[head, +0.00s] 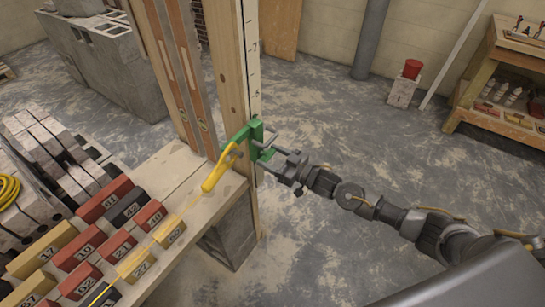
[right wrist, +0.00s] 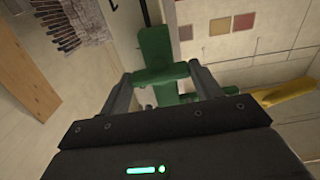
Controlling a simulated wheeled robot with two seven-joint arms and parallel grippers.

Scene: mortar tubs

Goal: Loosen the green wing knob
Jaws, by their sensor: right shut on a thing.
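A green clamp (head: 254,132) sits on the upright wooden post, with a yellow line holder (head: 218,172) on its left side. The green wing knob (head: 264,154) is on the clamp's right side, partly hidden by my fingers. My right gripper (head: 272,151) reaches it from the right and is shut on it. In the right wrist view, the green wing knob (right wrist: 164,76) lies between the two fingertips of my right gripper (right wrist: 163,80), with more green clamp behind it. My left gripper is not in view.
The wooden post (head: 228,60) carries a marked white scale (head: 252,50). A plank (head: 190,205) left of the post has numbered red, yellow and dark blocks (head: 88,247) near it. A wooden shelf (head: 500,75) stands at far right.

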